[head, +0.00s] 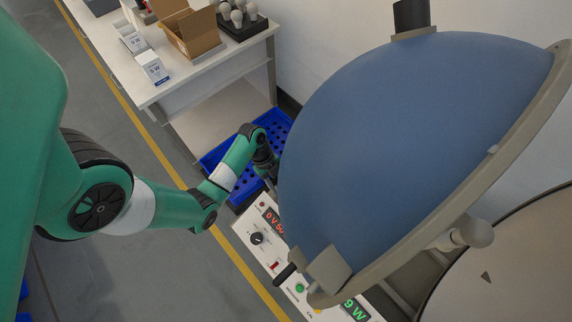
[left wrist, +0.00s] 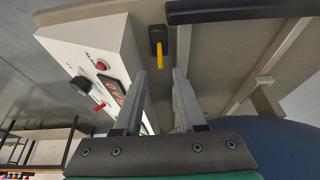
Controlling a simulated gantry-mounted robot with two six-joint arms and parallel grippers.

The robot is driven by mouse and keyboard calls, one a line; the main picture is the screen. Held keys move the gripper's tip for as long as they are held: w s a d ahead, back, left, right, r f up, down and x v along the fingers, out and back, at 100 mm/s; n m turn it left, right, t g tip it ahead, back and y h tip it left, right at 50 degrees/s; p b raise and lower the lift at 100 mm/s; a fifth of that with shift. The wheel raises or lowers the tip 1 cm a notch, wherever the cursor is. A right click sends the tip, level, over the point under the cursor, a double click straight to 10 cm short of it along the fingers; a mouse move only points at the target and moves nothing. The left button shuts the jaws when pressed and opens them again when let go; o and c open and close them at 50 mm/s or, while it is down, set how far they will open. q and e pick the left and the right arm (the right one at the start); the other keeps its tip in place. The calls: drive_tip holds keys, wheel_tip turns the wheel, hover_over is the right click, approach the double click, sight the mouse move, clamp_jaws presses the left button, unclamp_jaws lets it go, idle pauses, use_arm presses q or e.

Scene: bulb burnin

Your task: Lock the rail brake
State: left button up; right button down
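A yellow lever (left wrist: 158,50) on a small black block (left wrist: 154,34) shows in the left wrist view; it looks like the rail brake. It is mounted on a beige surface beside the control panel and points toward my gripper. My left gripper (left wrist: 160,76) is open and empty, its two fingers apart with the lever's end just beyond the gap between their tips. In the head view the left gripper (head: 272,176) is at the edge of the blue dome (head: 420,130), which partly hides it, and the lever is not visible there. My right gripper is not in view.
A white control panel (head: 254,222) with a knob, red and green displays and buttons stands beside the dome. It also shows in the left wrist view (left wrist: 72,54). A blue perforated crate (head: 212,160) lies behind my left arm. A bench (head: 150,92) holds boxes and bulbs.

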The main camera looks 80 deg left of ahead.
use_arm(q)
drive_tip(key=b+x, duration=0.3)
drive_tip(key=x, duration=0.5)
drive_tip(key=shift+s, duration=0.1)
clamp_jaws()
drive_tip(key=shift+r, duration=0.1)
